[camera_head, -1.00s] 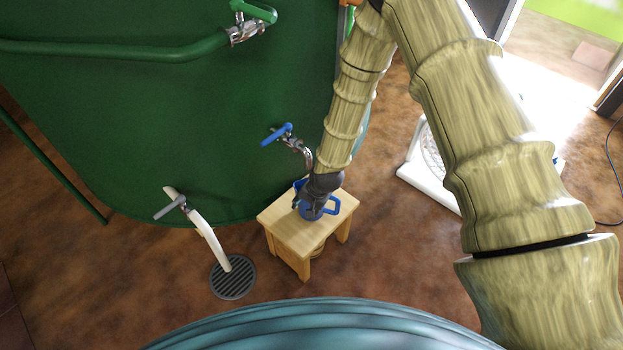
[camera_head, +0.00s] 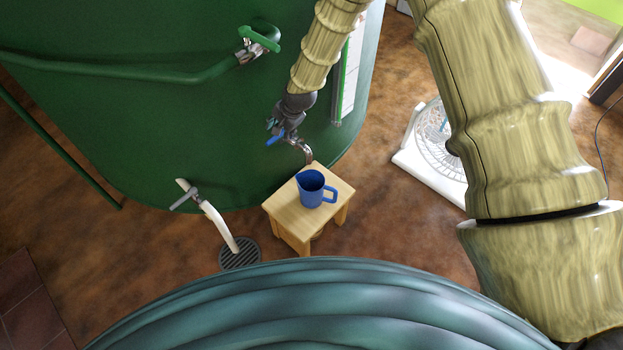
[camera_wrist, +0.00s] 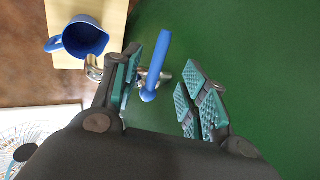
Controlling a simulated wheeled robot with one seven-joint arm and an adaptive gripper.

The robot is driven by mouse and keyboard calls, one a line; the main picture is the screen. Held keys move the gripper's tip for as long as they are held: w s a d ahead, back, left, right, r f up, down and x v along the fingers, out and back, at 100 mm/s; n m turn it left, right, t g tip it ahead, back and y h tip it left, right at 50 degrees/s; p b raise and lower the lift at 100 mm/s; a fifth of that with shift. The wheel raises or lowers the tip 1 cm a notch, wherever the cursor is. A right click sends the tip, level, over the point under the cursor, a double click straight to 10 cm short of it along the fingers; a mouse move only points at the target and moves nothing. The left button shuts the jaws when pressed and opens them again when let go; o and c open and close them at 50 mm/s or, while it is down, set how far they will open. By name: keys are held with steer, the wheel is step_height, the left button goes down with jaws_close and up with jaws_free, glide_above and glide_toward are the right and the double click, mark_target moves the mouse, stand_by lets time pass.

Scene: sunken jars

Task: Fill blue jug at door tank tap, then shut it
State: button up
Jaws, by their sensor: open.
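The blue jug (camera_head: 312,189) stands upright on a small wooden stool (camera_head: 285,208), with its handle to the right. Its open mouth shows in the wrist view (camera_wrist: 84,38), and I cannot tell any water in it. The tap (camera_head: 302,150) on the green tank (camera_head: 150,130) has a metal spout and a blue lever (camera_head: 274,141), also seen in the wrist view (camera_wrist: 157,66). My gripper (camera_head: 276,126) is at this lever. In the wrist view my gripper (camera_wrist: 160,92) is open, with the lever between its finger pads.
A green-handled valve (camera_head: 259,42) sits higher on the tank. A white floor fan (camera_head: 437,135) stands to the right of the stool.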

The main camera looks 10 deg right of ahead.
mark_target(275, 137)
steer(key=b+x, duration=0.4)
steer(key=x, duration=0.3)
steer(key=shift+f, duration=0.2)
steer(key=shift+c, duration=0.2)
steer(key=shift+r, duration=0.1)
jaws_close()
